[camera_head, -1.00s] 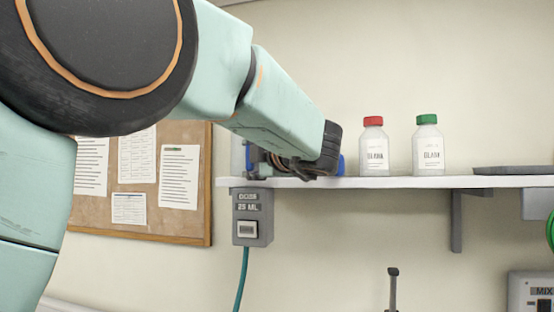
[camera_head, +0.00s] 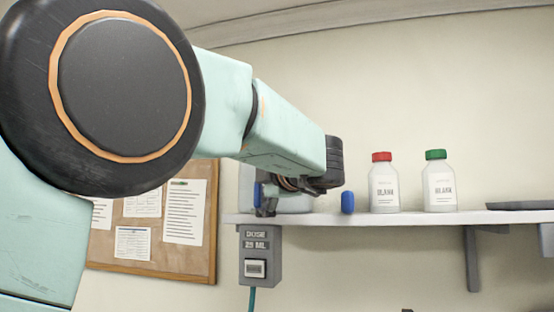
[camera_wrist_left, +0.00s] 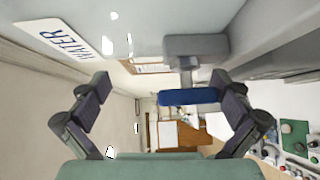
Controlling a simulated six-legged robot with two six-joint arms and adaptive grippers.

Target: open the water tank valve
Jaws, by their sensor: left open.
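The water tank (camera_wrist_left: 215,15) is a grey box with a WATER label (camera_wrist_left: 65,38); in the head view it stands on the shelf, mostly hidden by my arm (camera_head: 300,204). In the left wrist view its valve has a grey body (camera_wrist_left: 195,48) and a blue handle (camera_wrist_left: 188,97). My left gripper (camera_wrist_left: 163,84) is open, with its fingers apart to either side. The handle appears between them, nearer the right finger; I cannot tell whether they touch. In the head view the left gripper (camera_head: 266,200) is small and partly covered by its wrist.
The shelf (camera_head: 400,218) also holds a small blue object (camera_head: 347,202), a red-capped bottle (camera_head: 384,185), a green-capped bottle (camera_head: 439,185) and a dark flat tray (camera_head: 520,205). A dose box (camera_head: 260,257) hangs below. A noticeboard (camera_head: 190,262) is on the left wall.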

